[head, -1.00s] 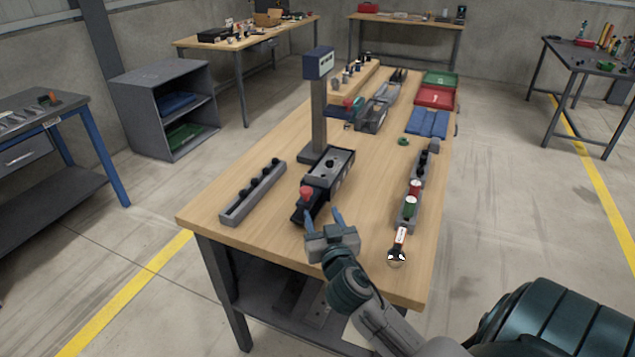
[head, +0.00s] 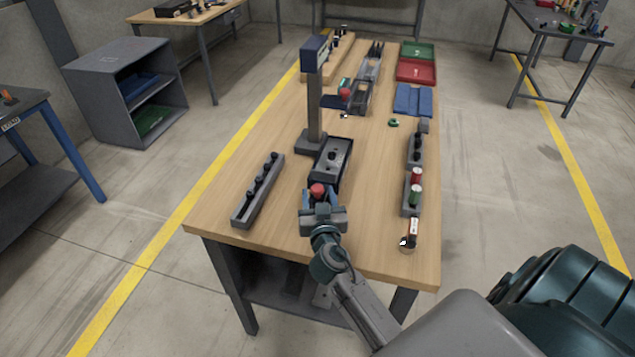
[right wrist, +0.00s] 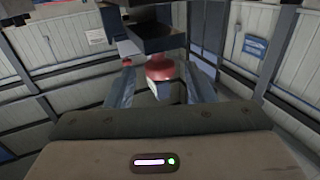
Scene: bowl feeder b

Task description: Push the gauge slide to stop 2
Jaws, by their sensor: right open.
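A dark grey fixture (head: 335,155) stands on the near half of the wooden table, beside a post with a small display box (head: 315,52). A black slide with a red knob (head: 317,189) sits at its near end; I take this for the gauge slide. My right gripper (head: 319,197) is open at the knob, with a finger on each side. In the right wrist view the red knob (right wrist: 160,68) shows between the two fingers, under a dark block (right wrist: 152,35). I cannot tell whether the fingers touch it. Stop marks are not readable. My left gripper is not in view.
A grey rail with several black knobs (head: 258,190) lies to the left. A rack with a red and a green piece (head: 414,190) and a labelled item (head: 411,232) lie to the right. Blue (head: 413,100), red (head: 416,70) and green trays are farther back.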

